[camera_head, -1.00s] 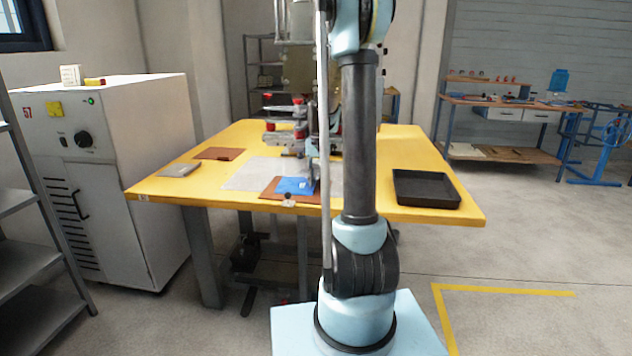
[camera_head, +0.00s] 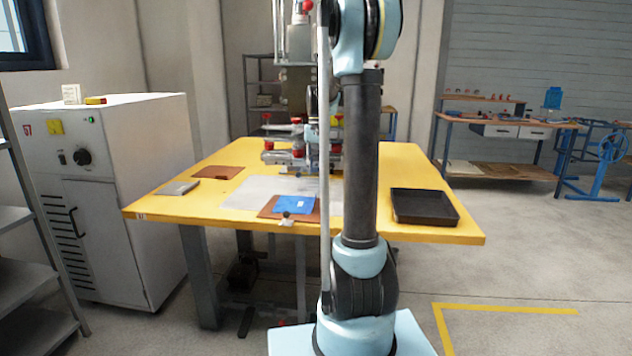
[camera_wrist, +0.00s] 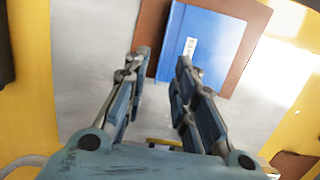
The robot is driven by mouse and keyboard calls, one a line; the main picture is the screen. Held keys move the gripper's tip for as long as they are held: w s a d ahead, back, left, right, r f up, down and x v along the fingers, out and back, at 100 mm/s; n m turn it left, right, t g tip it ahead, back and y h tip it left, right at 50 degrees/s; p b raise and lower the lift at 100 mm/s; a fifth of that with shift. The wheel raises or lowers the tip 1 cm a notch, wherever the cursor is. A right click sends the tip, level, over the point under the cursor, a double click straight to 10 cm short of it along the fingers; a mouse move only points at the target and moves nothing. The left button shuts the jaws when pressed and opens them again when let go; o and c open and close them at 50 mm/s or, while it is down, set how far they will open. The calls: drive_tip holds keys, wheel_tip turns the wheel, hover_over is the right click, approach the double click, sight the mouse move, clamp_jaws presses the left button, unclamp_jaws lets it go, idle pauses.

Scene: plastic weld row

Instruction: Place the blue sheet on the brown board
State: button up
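The blue sheet (camera_head: 293,205) lies flat on the brown board (camera_head: 268,207) near the front edge of the yellow table. In the wrist view the blue sheet (camera_wrist: 205,45), with a small white label, rests within the outline of the brown board (camera_wrist: 252,40), with bare board on both sides. My gripper (camera_wrist: 163,57) is open and empty, its fingers apart above the board's near edge. In the wrist view the right fingertip overlaps the sheet. In the head view my arm mostly hides the gripper.
The yellow table (camera_head: 170,208) bears a pale grey mat (camera_head: 245,192), another brown piece (camera_head: 217,172), a grey piece (camera_head: 177,188) and a black tray (camera_head: 424,207) at right. A machine with red knobs (camera_head: 297,151) stands at the back. A white cabinet (camera_head: 110,140) stands left.

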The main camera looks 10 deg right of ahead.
drive_tip(key=s+n+t, duration=0.2)
drive_tip(key=s, duration=1.8)
drive_tip(key=s+f+n+t, duration=0.1)
drive_tip(key=s+f+t, duration=0.1)
drive_tip(key=s+f, duration=1.1)
drive_tip(key=s+a, duration=0.1)
drive_tip(key=s, duration=0.2)
drive_tip(key=shift+s+f+n+h, duration=0.2)
drive_tip(key=shift+f+n+h, duration=0.1)
drive_tip(key=shift+n, duration=0.1)
drive_tip(key=shift+w+d+f, duration=0.1)
drive_tip(key=shift+w+f, duration=0.1)
drive_tip(key=shift+w, duration=0.2)
